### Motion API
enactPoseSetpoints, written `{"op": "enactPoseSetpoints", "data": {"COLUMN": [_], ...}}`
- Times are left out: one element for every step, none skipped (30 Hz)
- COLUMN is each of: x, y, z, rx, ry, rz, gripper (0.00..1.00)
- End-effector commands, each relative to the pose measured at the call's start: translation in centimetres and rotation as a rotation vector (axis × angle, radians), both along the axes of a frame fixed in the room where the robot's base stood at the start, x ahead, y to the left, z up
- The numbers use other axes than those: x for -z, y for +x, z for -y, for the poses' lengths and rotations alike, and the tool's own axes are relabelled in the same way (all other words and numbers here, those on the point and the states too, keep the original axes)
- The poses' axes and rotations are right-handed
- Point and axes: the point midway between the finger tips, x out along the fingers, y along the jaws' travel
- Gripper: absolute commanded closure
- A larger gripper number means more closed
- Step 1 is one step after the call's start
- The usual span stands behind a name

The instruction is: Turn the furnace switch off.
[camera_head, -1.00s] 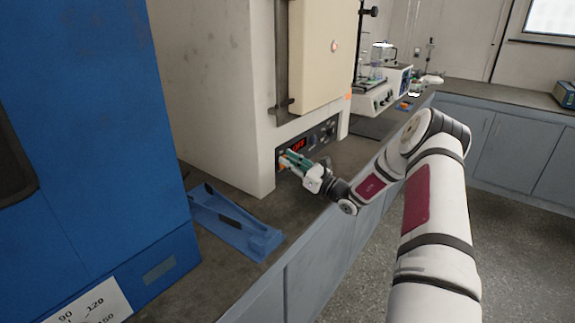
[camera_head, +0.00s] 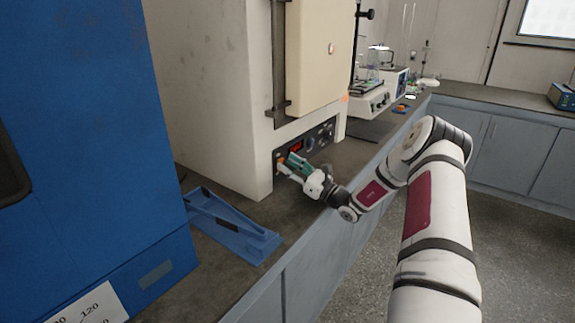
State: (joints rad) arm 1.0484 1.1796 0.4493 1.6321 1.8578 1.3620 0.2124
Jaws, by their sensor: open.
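The furnace (camera_head: 215,95) is a tall cream cabinet on the dark bench, with its door (camera_head: 312,55) closed. Its dark control panel (camera_head: 320,136) runs along the lower front, with a red lit display (camera_head: 297,147) and knobs to the right of it. My gripper (camera_head: 284,163) is open, with its fingers at the left end of the panel, just below the display. Nothing shows between the fingers. The switch is too small and partly covered by the fingers, so I cannot tell its position or whether I touch it.
A blue cabinet (camera_head: 85,130) stands close on the left. A blue stand (camera_head: 232,228) lies on the bench in front of the furnace. White lab devices (camera_head: 372,102) stand farther back along the bench. The floor to the right is clear.

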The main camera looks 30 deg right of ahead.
Motion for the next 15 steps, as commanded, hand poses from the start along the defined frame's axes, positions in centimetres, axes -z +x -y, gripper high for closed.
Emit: {"op": "enactPoseSetpoints", "data": {"x": [0.3,0.5,0.7,0.6,0.6,0.6,0.6,0.7,0.6,0.6,0.6,0.6,0.6,0.6,0.6], "y": [-0.7,-1.2,-2.0,-2.5,-3.2,-4.1,-4.7,-5.4,-6.2,-6.8,-7.4,-8.2,-8.8,-9.3,-10.0], "z": [0.4,0.6,0.9,1.1,1.3,1.6,1.8,2.1,2.4,2.6,2.8,3.1,3.3,3.5,3.7], "rx": [0.003,0.004,0.004,0.004,0.004,0.004,0.004,0.004,0.004,0.004,0.004,0.004,0.004,0.004,0.003], "ry": [0.001,0.001,0.002,0.002,0.001,0.002,0.002,0.002,0.002,0.002,0.001,0.001,0.001,0.001,0.001], "rz": [-0.002,-0.003,-0.003,-0.002,-0.001,-0.003,-0.003,-0.004,-0.003,-0.003,-0.004,-0.003,-0.001,-0.001,-0.003], "gripper": [0.58,0.58,0.58,0.58,0.58,0.58,0.58,0.58,0.58,0.58,0.58,0.58,0.58,0.58,0.58]}}
